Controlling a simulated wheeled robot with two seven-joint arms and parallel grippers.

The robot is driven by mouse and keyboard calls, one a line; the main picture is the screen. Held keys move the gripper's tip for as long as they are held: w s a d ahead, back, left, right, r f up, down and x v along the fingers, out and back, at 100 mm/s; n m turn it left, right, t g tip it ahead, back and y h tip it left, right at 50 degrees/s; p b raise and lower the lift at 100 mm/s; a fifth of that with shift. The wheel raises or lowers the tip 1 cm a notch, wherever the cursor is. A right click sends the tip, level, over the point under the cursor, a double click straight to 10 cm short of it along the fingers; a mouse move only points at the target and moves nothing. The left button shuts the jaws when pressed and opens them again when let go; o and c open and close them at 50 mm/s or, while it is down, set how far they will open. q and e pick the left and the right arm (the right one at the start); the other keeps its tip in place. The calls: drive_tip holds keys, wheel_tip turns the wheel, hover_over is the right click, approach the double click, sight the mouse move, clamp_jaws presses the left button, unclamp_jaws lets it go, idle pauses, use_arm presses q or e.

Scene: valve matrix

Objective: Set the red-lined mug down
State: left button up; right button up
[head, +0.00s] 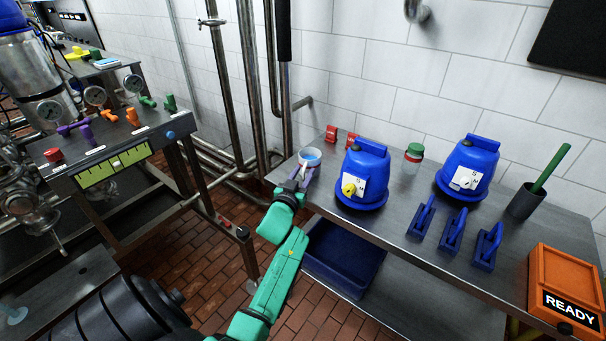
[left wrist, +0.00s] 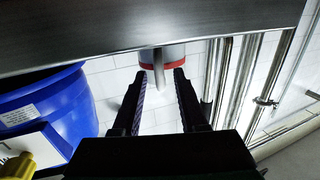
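The mug (head: 310,157) is white with a blue inside and stands upright at the left end of the steel counter (head: 400,215). In the left wrist view, which is upside down, the mug (left wrist: 174,58) shows a red band, and its handle (left wrist: 158,68) points toward me. My left gripper (head: 299,178) is at the mug's near side; in the left wrist view its two fingers (left wrist: 161,78) are apart, with the handle between their tips and gaps on both sides. The mug's base looks to be on the counter top. My right gripper is not in view.
A blue housing with a yellow knob (head: 349,188) stands close right of the mug. Vertical pipes (head: 250,80) rise behind left.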

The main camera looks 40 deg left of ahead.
use_arm(q)
drive_tip(key=shift+r, duration=0.1)
drive_tip(key=v, duration=1.2)
drive_tip(key=d+f+m+g+h, duration=0.15)
drive_tip(key=d+f, duration=0.25)
drive_tip(key=f, duration=0.8)
drive_tip(key=s+d+f+m+g+h, duration=0.1)
drive_tip(key=s+d+f+g, duration=0.25)
drive_tip(key=f, duration=0.55)
drive_tip(key=s+d+f+m+g+h, duration=0.1)
drive_tip(key=s+d+f+g+h, duration=0.1)
drive_tip(key=s+f, duration=0.5)
drive_tip(key=s+d+f+m+g+h, duration=0.1)
drive_tip(key=s+d+f+g, duration=0.15)
drive_tip(key=f, duration=0.85)
drive_tip(key=s+a+f+m+g, duration=0.1)
drive_tip(key=s+f+g, duration=0.2)
drive_tip(key=s, duration=0.7)
drive_tip(key=s+f+m+g, duration=0.1)
drive_tip(key=s+f+g, duration=0.2)
drive_tip(key=s+f, duration=0.4)
drive_tip(key=s, duration=0.4)
drive_tip(key=shift+s+a+f, duration=0.2)
drive_tip(key=shift+a+f, duration=0.1)
drive_tip(key=shift+a, duration=0.1)
